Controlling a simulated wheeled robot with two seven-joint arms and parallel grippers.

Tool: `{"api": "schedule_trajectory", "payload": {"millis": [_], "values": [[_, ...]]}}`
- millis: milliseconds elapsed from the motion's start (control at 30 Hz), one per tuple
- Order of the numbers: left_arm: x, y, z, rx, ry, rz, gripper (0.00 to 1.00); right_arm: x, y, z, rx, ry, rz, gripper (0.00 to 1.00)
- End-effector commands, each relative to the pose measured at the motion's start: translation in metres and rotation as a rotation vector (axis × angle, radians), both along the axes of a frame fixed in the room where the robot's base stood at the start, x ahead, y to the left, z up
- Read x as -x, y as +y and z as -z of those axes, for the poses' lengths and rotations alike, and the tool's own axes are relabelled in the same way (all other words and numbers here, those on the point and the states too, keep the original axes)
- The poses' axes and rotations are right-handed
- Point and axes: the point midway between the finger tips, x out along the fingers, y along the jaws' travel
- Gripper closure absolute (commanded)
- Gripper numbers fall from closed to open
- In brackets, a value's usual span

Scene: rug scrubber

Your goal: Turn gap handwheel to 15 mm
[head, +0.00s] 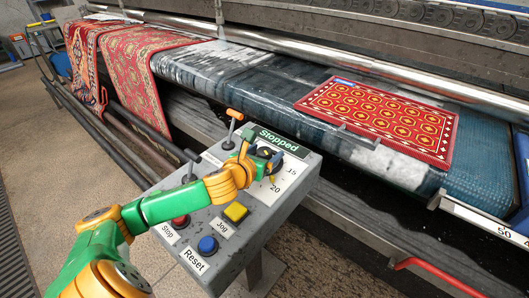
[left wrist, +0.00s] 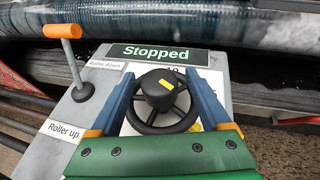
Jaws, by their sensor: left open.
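The black gap handwheel (left wrist: 160,92) has a round hub with a yellow mark and sits on the grey control panel below a "Stopped" display. In the head view the handwheel (head: 268,154) is partly hidden by my gripper; scale numbers 15 and 20 show to its right. My left gripper (head: 252,157) is over the wheel. In the left wrist view the open blue fingers of my left gripper (left wrist: 165,76) lie on either side of the hub, apart from it; whether they touch the rim is unclear. My right gripper is out of view.
The panel (head: 213,248) carries red Stop (head: 180,221), yellow Jog (head: 236,212) and blue Reset (head: 207,245) buttons. An orange-topped roller lever (head: 231,127) stands beside the wheel. A red patterned rug (head: 385,115) lies on the machine bed behind. Open floor is at left.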

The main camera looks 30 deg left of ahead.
Motion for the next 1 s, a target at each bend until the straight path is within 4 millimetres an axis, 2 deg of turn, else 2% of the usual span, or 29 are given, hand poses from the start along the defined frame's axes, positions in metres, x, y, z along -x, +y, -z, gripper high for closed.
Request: {"api": "schedule_trajectory", "payload": {"millis": [33, 67, 300, 333, 667, 1000], "values": [[0.000, 0.000, 0.000, 0.000, 0.000, 0.000, 0.25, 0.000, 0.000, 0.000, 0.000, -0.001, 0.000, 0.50], [0.000, 0.000, 0.000, 0.000, 0.000, 0.000, 0.33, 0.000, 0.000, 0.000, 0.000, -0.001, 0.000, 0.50], [0.000, 0.000, 0.000, 0.001, 0.000, 0.000, 0.98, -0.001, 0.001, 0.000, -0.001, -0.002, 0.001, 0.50], [0.000, 0.000, 0.000, 0.001, 0.001, 0.000, 1.00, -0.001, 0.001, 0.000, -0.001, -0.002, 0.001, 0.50], [0.000, -0.001, -0.003, 0.005, 0.001, -0.059, 1.00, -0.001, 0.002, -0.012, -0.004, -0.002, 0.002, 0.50], [0.000, -0.002, -0.007, 0.006, 0.002, -0.322, 1.00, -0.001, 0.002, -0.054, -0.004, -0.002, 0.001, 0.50]]}}
